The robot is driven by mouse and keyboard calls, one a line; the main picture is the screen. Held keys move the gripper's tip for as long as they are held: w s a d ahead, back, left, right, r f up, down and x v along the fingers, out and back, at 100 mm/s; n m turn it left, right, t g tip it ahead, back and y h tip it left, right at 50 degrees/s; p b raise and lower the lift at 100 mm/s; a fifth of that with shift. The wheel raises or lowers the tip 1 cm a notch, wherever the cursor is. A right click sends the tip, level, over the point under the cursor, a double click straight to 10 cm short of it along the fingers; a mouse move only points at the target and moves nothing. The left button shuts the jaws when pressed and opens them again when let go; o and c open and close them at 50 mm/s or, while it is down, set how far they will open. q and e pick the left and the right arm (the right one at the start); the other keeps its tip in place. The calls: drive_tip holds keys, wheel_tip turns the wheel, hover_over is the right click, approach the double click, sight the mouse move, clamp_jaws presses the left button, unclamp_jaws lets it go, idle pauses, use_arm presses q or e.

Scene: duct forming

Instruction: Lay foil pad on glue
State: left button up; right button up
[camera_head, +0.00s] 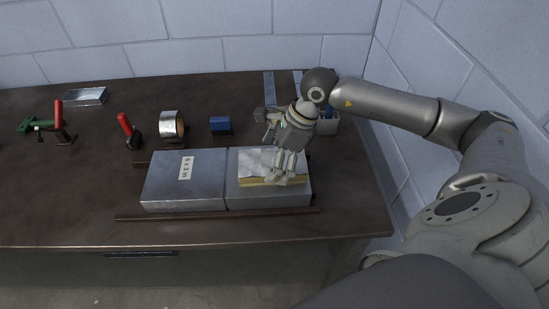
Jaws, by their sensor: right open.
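The foil pad (255,163) is a silver sheet with a yellowish front edge. It lies on or just above the top of the right grey metal duct piece (240,196); I cannot tell if it touches. My right gripper (282,178) comes in from the right and points down, with its fingertips at the pad's right part. Its jaws are open, and they hide some of the pad. No glue can be made out; the pad and gripper cover much of that top. My left gripper is not in view.
The left duct piece (160,190) bears a "6 x 3 in" label. A dark rail (140,217) runs along the front. The brown table's left front (60,205) is clear.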

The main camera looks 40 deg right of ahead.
drive_tip(key=shift+r, duration=0.1)
drive_tip(key=v, duration=0.7)
drive_tip(key=shift+r, duration=0.15)
drive_tip(key=shift+s, duration=0.15)
idle(0.4)
